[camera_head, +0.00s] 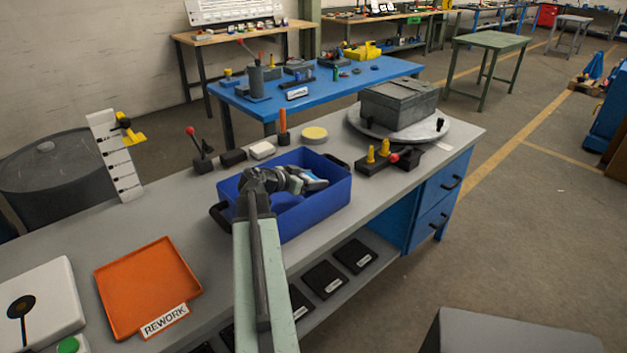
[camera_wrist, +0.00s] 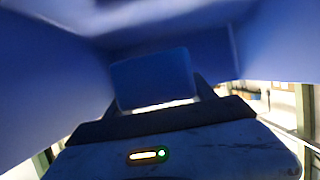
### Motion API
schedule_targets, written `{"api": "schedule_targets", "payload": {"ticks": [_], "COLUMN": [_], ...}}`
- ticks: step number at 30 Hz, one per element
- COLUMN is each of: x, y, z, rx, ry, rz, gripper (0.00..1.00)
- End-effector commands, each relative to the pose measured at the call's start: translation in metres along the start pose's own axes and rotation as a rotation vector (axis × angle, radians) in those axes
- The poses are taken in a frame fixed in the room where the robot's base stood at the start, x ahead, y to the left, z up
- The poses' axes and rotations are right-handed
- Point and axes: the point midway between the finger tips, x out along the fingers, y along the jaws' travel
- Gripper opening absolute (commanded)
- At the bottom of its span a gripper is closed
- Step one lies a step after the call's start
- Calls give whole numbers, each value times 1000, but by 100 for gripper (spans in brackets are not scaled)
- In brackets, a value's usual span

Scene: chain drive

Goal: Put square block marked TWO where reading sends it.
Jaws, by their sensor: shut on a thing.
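My gripper (camera_head: 303,181) reaches into the blue bin (camera_head: 290,223) on the grey bench. It is shut on a blue square block (camera_wrist: 153,80), which shows between the two fingers in the wrist view. No marking on the block is legible. The bin's blue walls surround the block in the wrist view. An orange tray (camera_head: 150,280) labelled REWORK lies at the left. A white scale plate (camera_head: 113,160) with a yellow pointer stands at the bench's back edge. A white panel with a black dial (camera_head: 22,306) is at far left.
Behind the bin stand a red-knobbed lever (camera_head: 200,150), an orange-handled item (camera_head: 283,125) and a yellow-topped disc (camera_head: 314,135). A grey box (camera_head: 398,100) sits on a round turntable. Dark labelled trays (camera_head: 325,279) lie on the shelf below. Bench between REWORK tray and bin is clear.

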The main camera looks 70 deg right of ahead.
Motion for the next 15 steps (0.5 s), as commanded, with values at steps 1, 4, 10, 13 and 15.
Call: {"api": "schedule_targets", "payload": {"ticks": [1, 4, 10, 13, 15], "x": [1, 3, 3, 3, 3], "y": [0, 0, 0, 0, 1], "z": [3, 5, 5, 5, 5], "rx": [0, 0, 0, 0, 0], "ry": [1, 1, 0, 0, 0], "rz": [0, 0, 1, 1, 1], "gripper": [0, 0, 80, 85, 85]}}
